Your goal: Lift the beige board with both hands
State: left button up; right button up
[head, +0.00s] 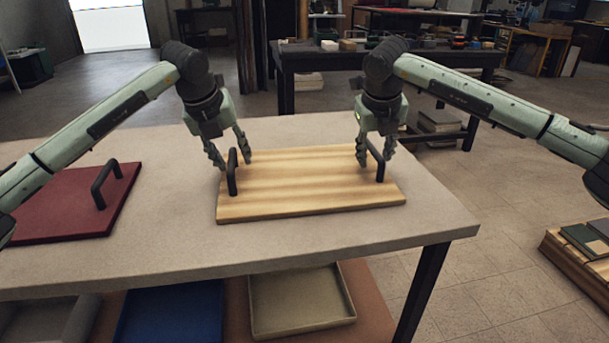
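The beige board (300,187) is a light wooden panel with a dark handle at each end. It lies flat on the table, towards the right. My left gripper (231,163) points down at the board's left handle (232,172), with its fingers apart and one on each side of the handle's top. My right gripper (375,160) points down at the right handle (376,162), its fingers apart on either side of it. I cannot see either gripper pressing on its handle.
A dark red board (62,212) with a black handle lies to the left on the same grey table (270,250). Under the table are a blue tray (170,315) and a beige tray (300,300). The table's right edge is close to the beige board.

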pick_arm(q)
jog(key=shift+w+f, duration=0.1)
pick_arm(e)
jog(key=shift+f, duration=0.1)
pick_arm(q)
jog(key=shift+c, duration=0.2)
pick_arm(e)
jog(key=shift+c, duration=0.2)
pick_arm(q)
grip_shut()
pick_arm(e)
grip_shut()
